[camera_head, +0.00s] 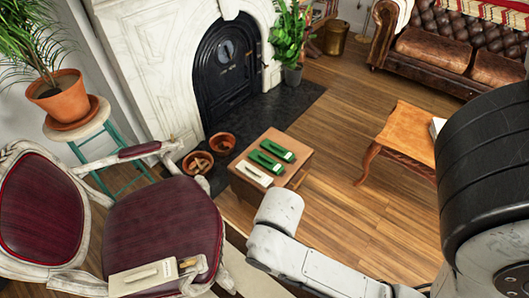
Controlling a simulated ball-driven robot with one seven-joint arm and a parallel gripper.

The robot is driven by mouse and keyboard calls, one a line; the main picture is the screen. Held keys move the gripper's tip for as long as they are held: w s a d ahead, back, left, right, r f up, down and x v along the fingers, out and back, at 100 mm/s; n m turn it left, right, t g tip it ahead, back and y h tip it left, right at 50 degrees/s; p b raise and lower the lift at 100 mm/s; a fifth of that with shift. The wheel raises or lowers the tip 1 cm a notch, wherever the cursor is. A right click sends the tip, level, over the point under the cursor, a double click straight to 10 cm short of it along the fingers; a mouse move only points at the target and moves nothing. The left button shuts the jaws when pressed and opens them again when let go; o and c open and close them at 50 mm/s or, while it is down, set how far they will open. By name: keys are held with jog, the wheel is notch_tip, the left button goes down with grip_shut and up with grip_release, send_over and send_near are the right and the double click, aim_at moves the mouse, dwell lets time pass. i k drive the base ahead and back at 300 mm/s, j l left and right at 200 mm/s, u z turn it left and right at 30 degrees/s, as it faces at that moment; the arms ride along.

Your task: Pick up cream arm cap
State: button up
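Two cream pieces show that could be the cream arm cap. One long cream piece (145,278) with a raised bar lies along the near arm of the burgundy chair (160,232), at the bottom left. Another cream piece (254,174) lies on the small wooden table (297,152), beside two green pieces (271,156) of similar shape. The pale links of my arm reach in from the lower right and stop short of the small table. My gripper's fingers cannot be made out, and nothing is seen held.
Terracotta bowls (198,162) sit on the hearth by the marble fireplace (150,65). A potted plant (65,97) stands on a teal-legged stool at left. A wooden coffee table (408,130) and leather sofa (440,50) are at right. Wood floor (335,210) is clear between the tables.

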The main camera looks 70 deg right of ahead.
aim_at(262, 180)
jog(key=i+l, duration=0.1)
jog(key=l, duration=0.35)
jog(key=i+l, duration=0.1)
jog(key=l, duration=0.3)
jog(key=i+l, duration=0.1)
jog(key=l, duration=0.35)
jog(key=i+l, duration=0.1)
jog(key=l, duration=0.35)
jog(key=z, duration=0.05)
